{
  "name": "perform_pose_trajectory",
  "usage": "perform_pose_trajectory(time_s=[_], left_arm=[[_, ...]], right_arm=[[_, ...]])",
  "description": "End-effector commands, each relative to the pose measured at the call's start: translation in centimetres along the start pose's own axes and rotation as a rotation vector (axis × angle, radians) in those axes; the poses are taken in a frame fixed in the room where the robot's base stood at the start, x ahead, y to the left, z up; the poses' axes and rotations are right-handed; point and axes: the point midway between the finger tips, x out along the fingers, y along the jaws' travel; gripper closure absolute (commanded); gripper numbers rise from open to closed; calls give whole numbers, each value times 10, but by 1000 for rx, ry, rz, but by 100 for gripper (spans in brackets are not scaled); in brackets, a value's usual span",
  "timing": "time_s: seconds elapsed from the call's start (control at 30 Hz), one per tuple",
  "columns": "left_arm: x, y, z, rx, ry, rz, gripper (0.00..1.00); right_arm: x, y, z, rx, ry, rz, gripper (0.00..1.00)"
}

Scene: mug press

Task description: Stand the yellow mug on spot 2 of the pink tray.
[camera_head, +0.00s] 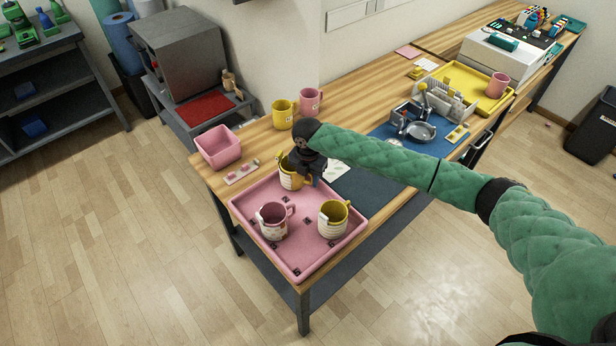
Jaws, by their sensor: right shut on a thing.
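The pink tray (243,207) lies at the near end of the wooden counter, with several small dark markers on its floor. My right gripper (301,168) is shut on a yellow mug (290,181) with a pale lower part, at the tray's far corner. The gripper covers part of this mug, and I cannot tell whether its base touches the tray. A pink mug (271,224) stands upright at the tray's left. Another yellow mug (331,221) stands upright at its right. I cannot read spot numbers. My left gripper is out of view.
A yellow mug (283,114) and a pink mug (310,101) stand farther back on the counter.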

Motion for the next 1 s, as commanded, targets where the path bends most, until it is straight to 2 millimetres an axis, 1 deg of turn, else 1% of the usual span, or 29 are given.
perform_pose_trajectory(time_s=[0.07, 0.1, 0.17, 0.2, 0.47, 0.57, 0.67, 0.73, 0.8, 1.0], left_arm=[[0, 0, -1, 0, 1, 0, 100], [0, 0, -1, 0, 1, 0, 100], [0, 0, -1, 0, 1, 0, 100], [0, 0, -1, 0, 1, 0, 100], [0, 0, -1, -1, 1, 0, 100], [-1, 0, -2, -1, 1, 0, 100], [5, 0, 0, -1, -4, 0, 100], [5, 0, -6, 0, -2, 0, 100], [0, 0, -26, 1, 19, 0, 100], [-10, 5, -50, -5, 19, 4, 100]], right_arm=[[2, 0, 0, 0, 0, 0, 95], [2, 0, 0, 0, 0, 0, 60], [2, 0, 0, 0, 0, 0, 48], [2, 0, 0, 0, 0, 0, 40], [2, 0, 0, 0, 0, 0, 40], [-2, 0, 0, 0, 0, 0, 40], [-8, 0, 1, 0, -1, 1, 40], [-18, 0, 1, 0, -2, 2, 40], [-30, 0, 1, 0, -2, 2, 40], [-70, 1, 1, -1, -2, 3, 40]])
